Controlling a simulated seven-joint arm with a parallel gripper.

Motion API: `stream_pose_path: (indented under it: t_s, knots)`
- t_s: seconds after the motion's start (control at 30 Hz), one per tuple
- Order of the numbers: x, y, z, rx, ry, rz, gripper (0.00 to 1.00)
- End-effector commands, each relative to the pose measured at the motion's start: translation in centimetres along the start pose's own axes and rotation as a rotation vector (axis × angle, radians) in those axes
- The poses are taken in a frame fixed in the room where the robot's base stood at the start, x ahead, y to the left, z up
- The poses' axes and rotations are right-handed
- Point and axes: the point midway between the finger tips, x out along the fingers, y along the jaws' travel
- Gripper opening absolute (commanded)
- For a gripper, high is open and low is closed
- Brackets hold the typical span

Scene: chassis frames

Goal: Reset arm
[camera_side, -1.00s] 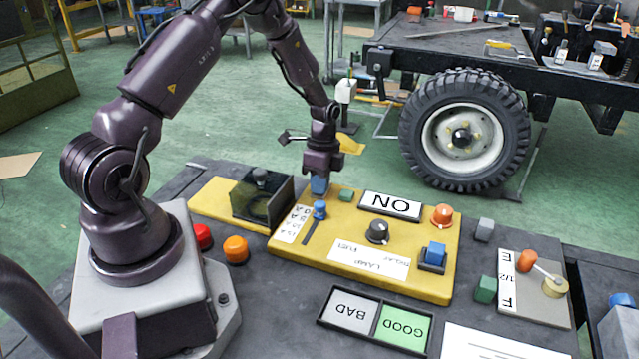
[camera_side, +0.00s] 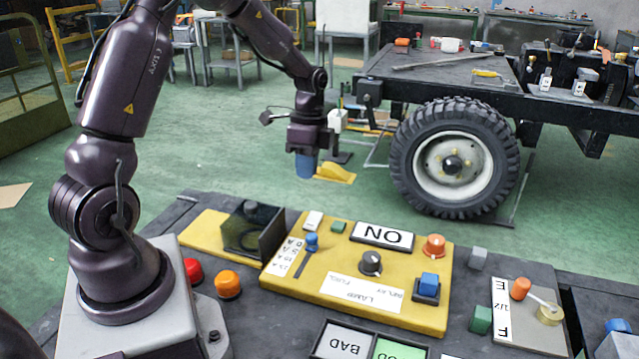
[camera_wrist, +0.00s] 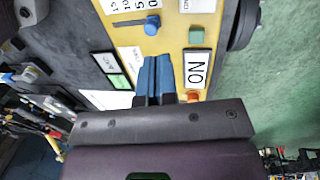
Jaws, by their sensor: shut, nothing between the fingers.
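My gripper (camera_side: 306,166) hangs in the air above and beyond the far edge of the yellow panel (camera_side: 330,292) in the side view. Its blue fingers (camera_wrist: 154,78) are closed together and empty in the wrist view. The arm is bent, with the fingers pointing down. The panel carries a blue slider (camera_side: 311,242) at its left, a black knob (camera_side: 370,262), an orange button (camera_side: 434,246) and a blue block switch (camera_side: 428,284).
Red (camera_side: 193,270) and orange (camera_side: 228,284) buttons sit near my base. A GOOD/BAD sign (camera_side: 345,342) lies in front. A wheeled chassis (camera_side: 450,75) stands behind. Open green floor lies beyond the table.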

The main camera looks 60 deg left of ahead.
Motion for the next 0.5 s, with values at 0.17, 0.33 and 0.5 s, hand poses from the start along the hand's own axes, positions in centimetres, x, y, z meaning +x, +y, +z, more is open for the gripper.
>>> stream_pose_path:
  t_s: [0.17, 0.33, 0.5]
  knots:
    - [0.4, 0.6, 0.2, -0.169, -0.005, 0.015, 0.00]
    - [-0.7, 3.2, 0.7, -0.431, -0.018, -0.002, 0.00]
    - [-3.7, 6.8, 0.2, -0.625, 0.005, -0.081, 0.00]
